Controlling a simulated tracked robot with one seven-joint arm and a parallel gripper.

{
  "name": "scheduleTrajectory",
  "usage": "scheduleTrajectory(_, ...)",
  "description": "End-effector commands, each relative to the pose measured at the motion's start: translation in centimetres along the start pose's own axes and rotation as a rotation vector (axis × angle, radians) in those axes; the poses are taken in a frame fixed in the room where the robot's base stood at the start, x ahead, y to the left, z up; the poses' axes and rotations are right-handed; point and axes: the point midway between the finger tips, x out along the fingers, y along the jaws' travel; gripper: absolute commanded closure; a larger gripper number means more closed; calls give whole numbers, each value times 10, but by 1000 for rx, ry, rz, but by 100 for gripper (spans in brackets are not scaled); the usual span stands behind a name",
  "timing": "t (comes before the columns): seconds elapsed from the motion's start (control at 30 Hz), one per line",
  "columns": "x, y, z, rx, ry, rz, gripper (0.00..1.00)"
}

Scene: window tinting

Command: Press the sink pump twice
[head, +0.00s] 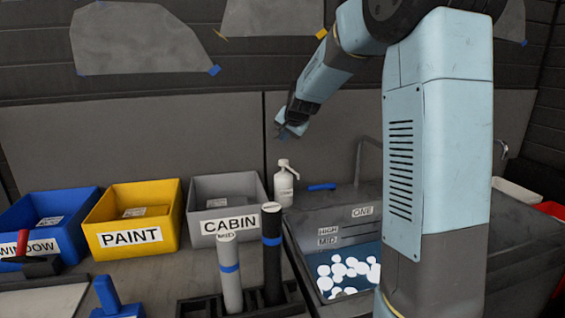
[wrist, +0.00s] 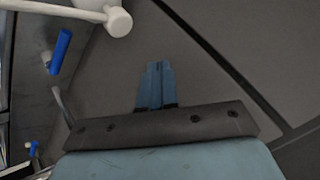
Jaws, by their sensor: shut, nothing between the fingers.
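The sink pump is a white bottle (head: 284,186) with a pump head, standing upright behind the sink, right of the grey bin. Its white pump head (wrist: 117,21) shows large at the top left of the wrist view. My gripper (head: 284,133) is above the bottle in the head view, apart from it. In the wrist view my gripper's blue fingers (wrist: 158,72) are together with nothing between them, pointing at the grey wall panel. The pump head lies to the left of the fingertips there. The bottle's body is mostly out of the wrist view.
The sink (head: 335,275) holds blue water with white foam. A faucet (head: 368,150) stands partly behind my arm. Blue, yellow (head: 133,217) and grey (head: 225,196) bins stand left. Tubes (head: 272,255) stand in a dark rack in front.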

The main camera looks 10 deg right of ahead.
Motion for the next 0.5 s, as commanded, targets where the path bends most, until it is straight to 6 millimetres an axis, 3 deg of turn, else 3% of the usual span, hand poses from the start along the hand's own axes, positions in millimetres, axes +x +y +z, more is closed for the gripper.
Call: scheduleTrajectory(0.5,-11,-8,-10,1,0,-2,100)
